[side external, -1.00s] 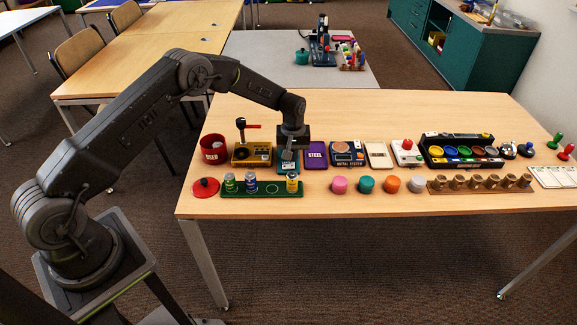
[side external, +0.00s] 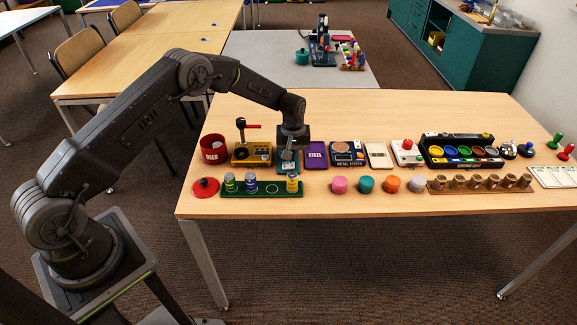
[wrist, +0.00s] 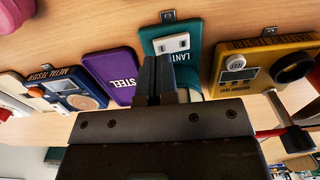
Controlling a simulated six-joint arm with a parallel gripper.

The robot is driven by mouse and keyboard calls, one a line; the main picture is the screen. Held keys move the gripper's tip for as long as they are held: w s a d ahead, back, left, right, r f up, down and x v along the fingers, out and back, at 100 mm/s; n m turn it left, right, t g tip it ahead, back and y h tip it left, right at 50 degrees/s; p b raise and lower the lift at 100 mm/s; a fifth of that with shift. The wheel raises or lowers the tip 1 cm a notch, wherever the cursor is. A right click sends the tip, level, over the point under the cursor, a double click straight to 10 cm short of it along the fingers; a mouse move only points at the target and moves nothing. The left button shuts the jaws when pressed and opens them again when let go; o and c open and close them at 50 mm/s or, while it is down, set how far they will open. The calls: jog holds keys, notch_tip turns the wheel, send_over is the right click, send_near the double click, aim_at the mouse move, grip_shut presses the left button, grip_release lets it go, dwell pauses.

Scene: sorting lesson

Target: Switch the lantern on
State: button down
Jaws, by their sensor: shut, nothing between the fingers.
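The lantern is a teal unit (wrist: 193,56) whose label is partly hidden, with only "LANT" readable in the wrist view. A white plate with two small dark marks (wrist: 171,43) sits on its face. In the side view the teal base (side external: 287,167) shows below my gripper (side external: 288,152). In the wrist view my gripper (wrist: 158,60) is shut and empty, its fingertips over the lantern just beside the white plate. I cannot tell whether they touch it. The rest of the lantern is hidden behind the gripper, and no light shows.
A purple STEEL panel (side external: 315,154) and a metal tester (side external: 347,153) stand close on the right. A yellow unit with a red-handled lever (side external: 252,153) and a red can (side external: 213,149) are on the left. A green tray with cans (side external: 270,188) lies in front.

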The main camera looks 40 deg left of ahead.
jog(key=shift+f, duration=1.3)
dwell(0.6)
jog(key=shift+r, duration=3.5)
